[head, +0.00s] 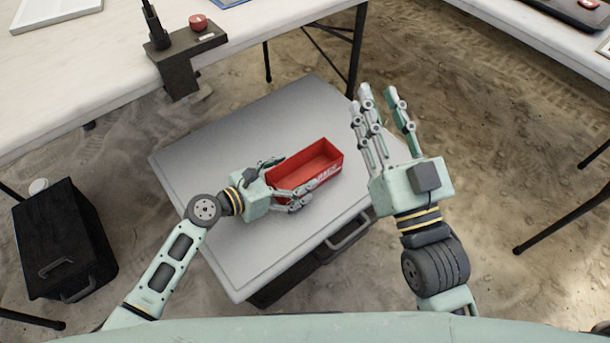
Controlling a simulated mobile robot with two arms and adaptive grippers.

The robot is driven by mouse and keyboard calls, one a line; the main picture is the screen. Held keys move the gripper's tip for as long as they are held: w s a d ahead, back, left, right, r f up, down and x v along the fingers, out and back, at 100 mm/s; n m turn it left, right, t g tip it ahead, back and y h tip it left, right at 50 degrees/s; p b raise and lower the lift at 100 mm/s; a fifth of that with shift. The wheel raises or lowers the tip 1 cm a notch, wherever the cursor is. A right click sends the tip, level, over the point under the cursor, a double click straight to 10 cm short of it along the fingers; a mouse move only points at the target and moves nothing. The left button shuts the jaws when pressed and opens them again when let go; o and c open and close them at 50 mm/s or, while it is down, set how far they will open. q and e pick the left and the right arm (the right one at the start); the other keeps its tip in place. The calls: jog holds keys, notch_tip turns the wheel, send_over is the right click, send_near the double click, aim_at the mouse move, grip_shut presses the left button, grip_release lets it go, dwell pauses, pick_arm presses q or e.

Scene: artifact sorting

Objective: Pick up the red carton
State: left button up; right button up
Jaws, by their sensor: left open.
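The red carton (319,158) is an open-topped box lying on the grey lid of a large case (220,253). My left gripper (291,181) is at the carton's left end, with its open fingers on either side of it. One finger reaches along the near side and another along the far side. Whether the fingers touch the carton I cannot tell. My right gripper (384,112) is raised to the right of the carton, apart from it. Its fingers are extended and spread, with nothing between them.
A white table (90,80) runs along the back left, with a black stand (185,52) and red button (197,22) at its edge. A black case (62,240) stands on the sandy ground at left. Another white table (535,30) is at the upper right.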

pick_arm(q)
jog(key=shift+x, duration=0.9)
pick_arm(e)
jog(key=shift+s+r+t+y, duration=0.2)
jog(key=shift+s+r+t, duration=0.15)
jog(key=shift+r, duration=0.3)
jog(key=shift+s+r+t+y, duration=0.2)
jog(key=shift+r+t, duration=0.15)
jog(key=shift+r, duration=0.25)
pick_arm(q)
jog(key=shift+c, duration=0.2)
jog(key=c, duration=1)
jog(key=shift+o, duration=0.2)
jog(key=shift+r, duration=0.15)
jog(key=shift+c, duration=0.2)
pick_arm(e)
jog(key=shift+f, duration=0.1)
